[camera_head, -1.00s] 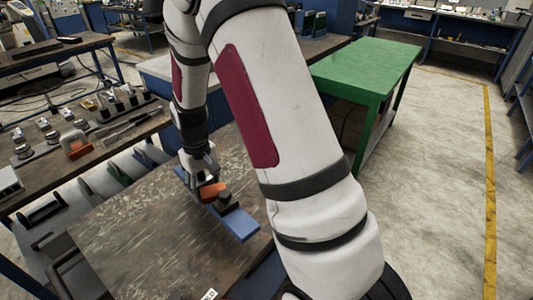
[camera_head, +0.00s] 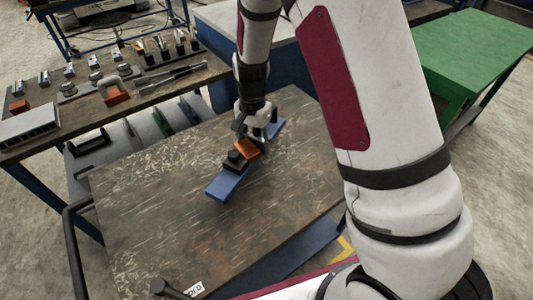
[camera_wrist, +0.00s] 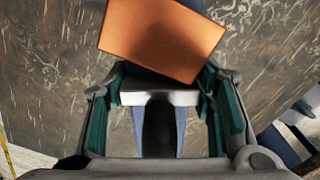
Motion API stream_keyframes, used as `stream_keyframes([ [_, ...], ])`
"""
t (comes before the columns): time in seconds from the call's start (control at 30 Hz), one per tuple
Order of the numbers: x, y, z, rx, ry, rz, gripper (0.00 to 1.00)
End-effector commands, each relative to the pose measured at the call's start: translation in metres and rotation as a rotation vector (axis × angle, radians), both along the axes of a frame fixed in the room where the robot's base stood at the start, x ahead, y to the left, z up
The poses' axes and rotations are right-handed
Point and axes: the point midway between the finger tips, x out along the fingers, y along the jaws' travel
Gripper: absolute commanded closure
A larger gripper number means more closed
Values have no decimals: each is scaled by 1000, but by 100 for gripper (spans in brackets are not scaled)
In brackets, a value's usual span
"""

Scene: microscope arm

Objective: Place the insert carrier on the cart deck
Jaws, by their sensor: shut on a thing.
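The insert carrier is a long blue bar (camera_head: 229,182) bearing an orange block (camera_head: 246,149) and a black block (camera_head: 235,160). It lies on or just above the worn brown cart deck (camera_head: 180,235), towards its back; I cannot tell if it touches. My gripper (camera_head: 250,136) comes down from above and is shut on the carrier near the orange block. In the wrist view, the teal-lined fingers (camera_wrist: 160,100) stand either side of a metal-topped part, with the orange block (camera_wrist: 162,36) just beyond. The carrier's underside is hidden.
A bench with metal parts and an orange clamp-like piece (camera_head: 116,96) stands behind left. A green table (camera_head: 480,55) stands at the right. A dark handle rail (camera_head: 75,250) edges the cart's left. The deck's front is clear.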

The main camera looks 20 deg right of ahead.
Motion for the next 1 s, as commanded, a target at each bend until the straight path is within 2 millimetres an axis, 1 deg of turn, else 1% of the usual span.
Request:
stream_keyframes([
  [0.03, 2, 12, -1, -1, -3, -52, 100],
  [0.2, 3, 44, -5, -4, -7, -248, 100],
  [0.4, 2, 66, -8, -5, -10, -397, 100],
  [0.5, 2, 70, -8, -4, -11, -434, 100],
  [0.57, 1, 68, -8, -4, -11, -447, 100],
  [0.67, -1, 57, -9, -5, -11, -455, 100],
  [1.0, -12, -10, -15, -5, -11, -456, 100],
])
